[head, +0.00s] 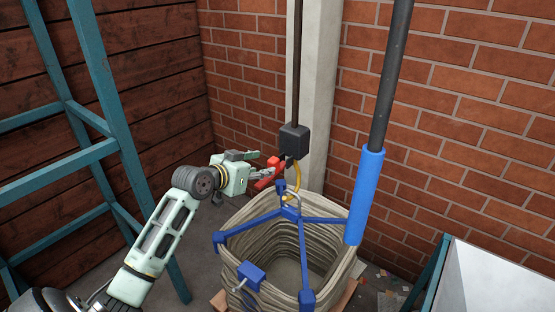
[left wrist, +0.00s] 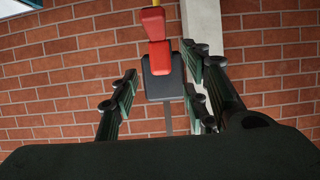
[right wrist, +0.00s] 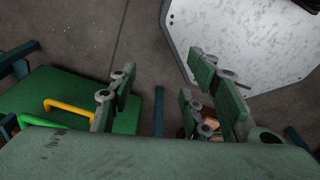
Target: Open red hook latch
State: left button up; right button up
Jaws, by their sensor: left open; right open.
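The red hook latch (head: 268,180) sits just below a black block (head: 294,140) on a dark vertical line, beside a yellow hook (head: 296,178). In the left wrist view the red latch (left wrist: 154,25) shows as two red blocks in front of the black block (left wrist: 160,84). My left gripper (head: 270,173) is at the latch in the head view. Its fingers (left wrist: 160,75) are spread on either side of the black block and latch, with gaps showing; I cannot see contact. My right gripper (right wrist: 165,85) is open and empty, seen only in its own wrist view.
A blue spreader frame (head: 325,220) hangs under the hook over a coiled-rope basket (head: 340,270). A dark pole with a blue sleeve (head: 365,195) stands right. Teal framing (head: 95,70) is left. The right wrist view shows a green surface with a yellow handle (right wrist: 70,106) and a pale plate (right wrist: 240,35).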

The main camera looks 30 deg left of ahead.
aim_at(270, 164)
pick_arm(q)
jog(key=shift+w+r, duration=0.15)
jog(key=p+x, duration=0.1)
jog(key=x, duration=0.2)
jog(key=shift+w, duration=0.2)
jog(key=shift+p+x, duration=0.35)
jog(key=shift+x, duration=0.85)
jog(key=shift+w+f, duration=0.5)
jog(key=shift+w, duration=0.15)
pick_arm(e)
jog(key=shift+s+d+r, duration=0.2)
jog(key=shift+s+r, duration=0.25)
jog(key=shift+r, duration=0.05)
jog(key=shift+s+d+r, duration=0.15)
jog(key=shift+s+r, duration=0.25)
jog(key=shift+r, duration=0.05)
pick_arm(q)
jog(key=shift+c, duration=0.5)
